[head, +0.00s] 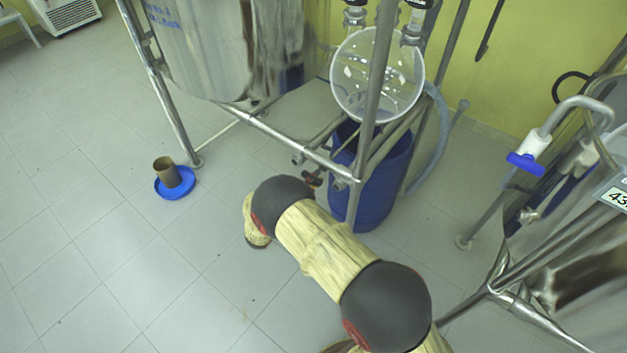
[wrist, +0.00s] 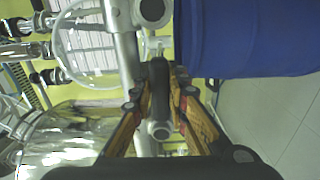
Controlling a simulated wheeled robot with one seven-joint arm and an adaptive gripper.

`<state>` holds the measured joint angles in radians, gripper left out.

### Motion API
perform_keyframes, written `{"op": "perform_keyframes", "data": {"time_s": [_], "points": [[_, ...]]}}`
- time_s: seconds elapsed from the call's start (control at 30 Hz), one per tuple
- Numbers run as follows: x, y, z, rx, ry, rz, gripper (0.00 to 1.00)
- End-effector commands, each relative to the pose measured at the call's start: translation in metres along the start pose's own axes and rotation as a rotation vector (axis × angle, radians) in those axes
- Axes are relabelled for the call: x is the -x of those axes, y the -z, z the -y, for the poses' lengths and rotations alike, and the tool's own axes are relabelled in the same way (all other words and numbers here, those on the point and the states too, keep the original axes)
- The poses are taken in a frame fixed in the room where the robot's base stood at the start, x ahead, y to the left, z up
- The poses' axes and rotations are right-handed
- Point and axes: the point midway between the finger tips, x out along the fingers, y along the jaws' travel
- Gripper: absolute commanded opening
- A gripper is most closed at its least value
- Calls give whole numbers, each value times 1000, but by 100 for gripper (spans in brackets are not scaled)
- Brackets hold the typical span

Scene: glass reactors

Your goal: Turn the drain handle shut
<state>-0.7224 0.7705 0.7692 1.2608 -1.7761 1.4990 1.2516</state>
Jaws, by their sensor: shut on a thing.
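In the wrist view a dark, elongated handle (wrist: 158,78), apparently the drain handle, lies between the two fingers of my gripper (wrist: 161,93). The fingers are shut on it from both sides. A round metal end (wrist: 160,130) shows just below it. In the head view my arm reaches down to the steel frame, and only a small part of my gripper (head: 313,180) shows past the dark wrist joint. The handle cannot be made out there, and its exact angle is hard to tell.
A blue barrel (head: 382,190) stands right beside the gripper, under a round glass vessel (head: 378,75). Steel frame bars (head: 290,143) run close by. A blue dish (head: 178,190) with a brown cup (head: 166,172) is on the floor at left. The left floor is mostly clear.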

Motion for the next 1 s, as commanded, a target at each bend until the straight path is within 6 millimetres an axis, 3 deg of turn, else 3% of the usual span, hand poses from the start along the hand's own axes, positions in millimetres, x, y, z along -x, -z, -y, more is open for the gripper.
{"op": "perform_keyframes", "data": {"time_s": [0.3, 0.33, 0.67, 1.0], "points": [[0, -1, 2, -1, 2, 1, 0], [0, -1, 2, 0, 2, 1, 16], [0, 0, 1, 0, 1, 0, 35], [3, 0, 0, -1, 1, -1, 35]]}}
